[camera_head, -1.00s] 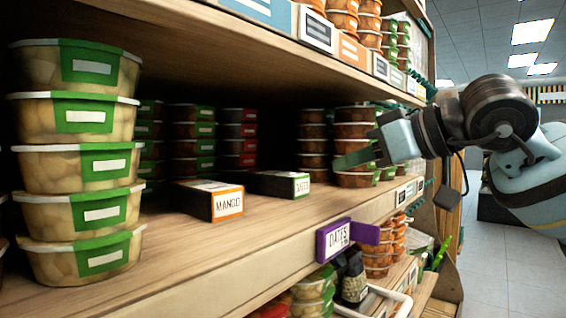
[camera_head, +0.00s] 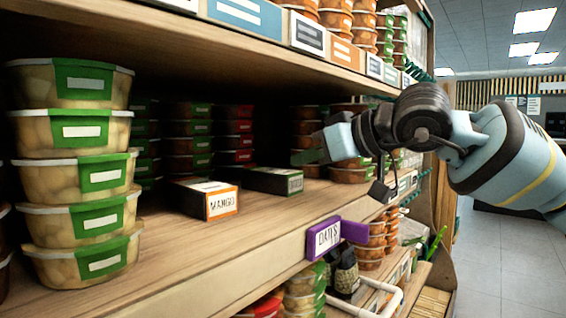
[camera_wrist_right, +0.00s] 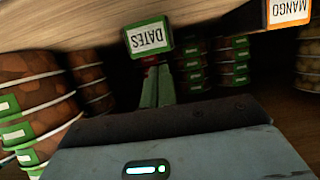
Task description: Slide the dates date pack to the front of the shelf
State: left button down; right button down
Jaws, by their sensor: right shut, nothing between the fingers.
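The dates pack (camera_head: 275,180) is a dark flat box with a green-edged label on its front. It lies on the middle shelf, set back from the front edge. In the right wrist view, which appears upside down, its DATES label (camera_wrist_right: 149,37) faces me just beyond the fingertips. My right gripper (camera_head: 306,157) is shut and empty, reaching in over the shelf to the right of the pack. Its closed green fingers (camera_wrist_right: 157,86) point toward the pack; I cannot tell whether they touch it. My left gripper is not in view.
A mango pack (camera_head: 207,198) with an orange label lies left of the dates pack. Stacked tubs (camera_head: 77,170) stand at the left, with more (camera_head: 349,170) near my right gripper. A purple DATES tag (camera_head: 323,238) sits on the shelf edge. Bare shelf lies in front of the packs.

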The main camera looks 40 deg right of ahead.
aim_at(282, 172)
jog(key=w, duration=0.5)
jog(key=shift+w+a+f, duration=0.15)
jog(key=shift+w+a, duration=0.1)
jog(key=shift+w, duration=0.1)
jog(key=shift+s+f, duration=0.15)
jog(key=shift+f, duration=0.6)
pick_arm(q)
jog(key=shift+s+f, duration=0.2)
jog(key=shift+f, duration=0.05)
